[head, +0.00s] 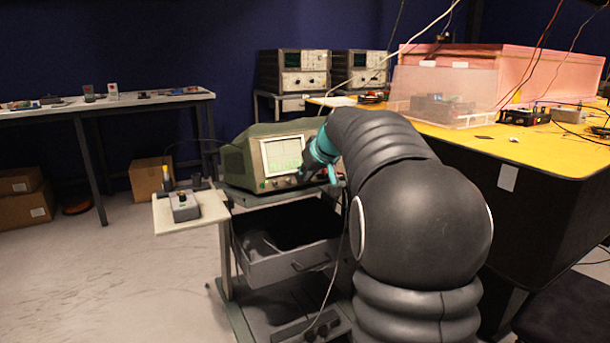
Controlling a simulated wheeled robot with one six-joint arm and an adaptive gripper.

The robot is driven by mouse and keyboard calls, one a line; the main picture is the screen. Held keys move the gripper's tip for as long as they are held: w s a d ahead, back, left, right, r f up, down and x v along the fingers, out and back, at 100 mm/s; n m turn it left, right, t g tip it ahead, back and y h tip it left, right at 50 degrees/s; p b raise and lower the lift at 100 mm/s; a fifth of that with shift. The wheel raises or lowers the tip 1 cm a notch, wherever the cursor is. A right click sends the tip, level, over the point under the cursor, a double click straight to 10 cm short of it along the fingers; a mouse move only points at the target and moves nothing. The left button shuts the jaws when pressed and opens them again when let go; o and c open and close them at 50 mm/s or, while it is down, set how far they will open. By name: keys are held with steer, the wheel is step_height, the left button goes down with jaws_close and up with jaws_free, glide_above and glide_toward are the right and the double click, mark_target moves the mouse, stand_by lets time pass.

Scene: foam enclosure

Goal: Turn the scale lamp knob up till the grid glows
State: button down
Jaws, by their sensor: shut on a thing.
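A green-cased oscilloscope (246,158) stands on a cart, facing me at a slant. Its pale screen (283,155) shows a greenish grid with fine lines. A row of small knobs (284,182) runs below the screen. My gripper (306,174), teal, is at the lower right of the screen, against the front panel. It is shut on a knob there, which the fingers and arm hide. The lettering on the panel is too small to read. My dark arm covers the right part of the panel.
A side shelf (158,216) on the cart's left holds a small grey box (184,207). An open drawer (283,266) juts out below the oscilloscope. A yellow-topped bench (500,150) stands close on the right. A cable hangs beside my arm.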

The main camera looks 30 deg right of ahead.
steer(key=m+t+y+b, duration=0.2)
steer(key=m+b, duration=0.1)
steer(key=m, duration=0.3)
steer(key=f+m+t+y+b, duration=0.1)
steer(key=m+t+y+b, duration=0.1)
steer(key=m+b, duration=0.2)
steer(key=d+f+m+t+y+b, duration=0.1)
steer(key=m+b, duration=0.3)
steer(key=m, duration=0.6)
steer(key=shift+s+t+y, duration=0.3)
steer(key=shift+t+y, duration=0.6)
steer(key=shift+a+m+t+h+b, duration=0.1)
steer(key=shift+m+t+h+b, duration=0.5)
steer(key=shift+m, duration=1.1)
steer(key=shift+b, duration=0.35)
steer(key=c, duration=1.5)
jaws_free()
